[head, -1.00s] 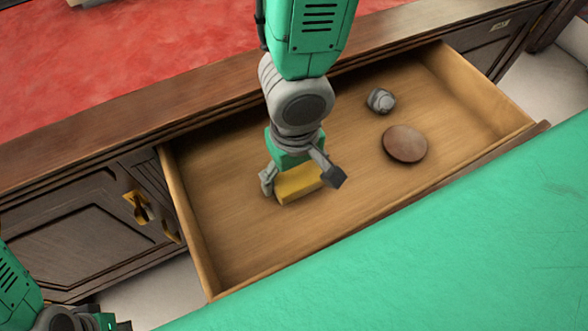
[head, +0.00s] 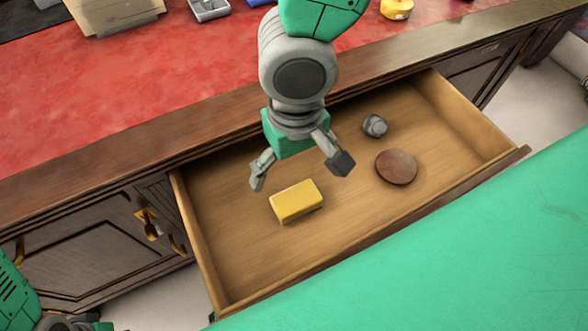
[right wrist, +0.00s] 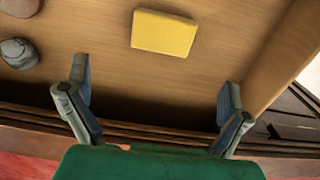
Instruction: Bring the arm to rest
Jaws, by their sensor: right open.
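My right gripper (head: 302,172) is open and empty above the open drawer, its fingers spread wide. In the right wrist view its two fingers (right wrist: 155,100) stand apart with nothing between them. A yellow block (head: 297,201) lies on the drawer floor just below and in front of the fingertips. It also shows in the right wrist view (right wrist: 163,33), beyond the fingers and apart from them. My left gripper (head: 72,323) shows only in part at the lower left corner, and its fingers cannot be made out.
The open wooden drawer (head: 235,260) also holds a grey rounded object (head: 375,125) and a brown disc (head: 396,167) at the right. The red desk top (head: 110,100) lies behind it, with a yellow round item (head: 397,8) and a grey tray (head: 208,8) at the back.

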